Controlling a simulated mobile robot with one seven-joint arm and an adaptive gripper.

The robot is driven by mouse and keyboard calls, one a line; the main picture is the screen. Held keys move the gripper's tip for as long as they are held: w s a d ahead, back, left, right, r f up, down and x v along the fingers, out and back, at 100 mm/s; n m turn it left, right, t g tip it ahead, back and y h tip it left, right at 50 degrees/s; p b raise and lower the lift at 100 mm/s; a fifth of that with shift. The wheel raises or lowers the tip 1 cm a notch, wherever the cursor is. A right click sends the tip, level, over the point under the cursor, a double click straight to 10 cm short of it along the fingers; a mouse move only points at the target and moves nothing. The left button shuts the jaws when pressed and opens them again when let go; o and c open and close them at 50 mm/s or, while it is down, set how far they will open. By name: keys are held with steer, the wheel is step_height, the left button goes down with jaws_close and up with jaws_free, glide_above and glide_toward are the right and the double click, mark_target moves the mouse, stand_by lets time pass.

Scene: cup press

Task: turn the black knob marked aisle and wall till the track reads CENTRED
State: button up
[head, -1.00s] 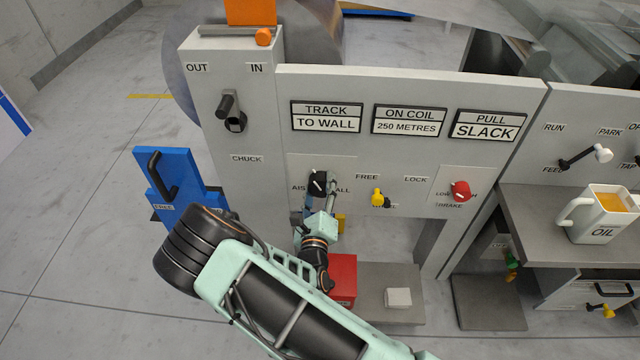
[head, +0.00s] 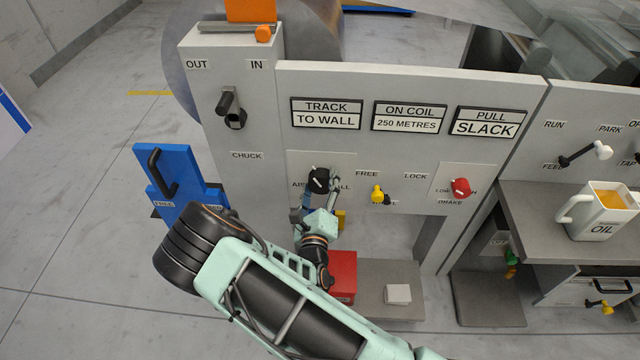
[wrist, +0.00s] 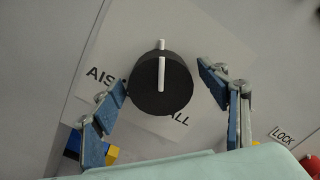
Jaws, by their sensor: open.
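The black knob (head: 319,180) sits on the panel plate between the partly covered AISLE and WALL labels. In the wrist view the knob (wrist: 160,85) shows a white pointer line running nearly straight up the picture. My gripper (wrist: 163,92) is open, with one blue finger on each side of the knob and a gap on both sides. In the head view my gripper (head: 318,200) is just below the knob. The track display (head: 326,115) reads TO WALL.
A red brake knob (head: 460,188) is further right. A red box (head: 343,275) stands below, and an oil mug (head: 600,212) stands on the right shelf.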

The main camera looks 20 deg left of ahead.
steer(key=v, duration=1.1)
steer(key=shift+s, duration=0.4)
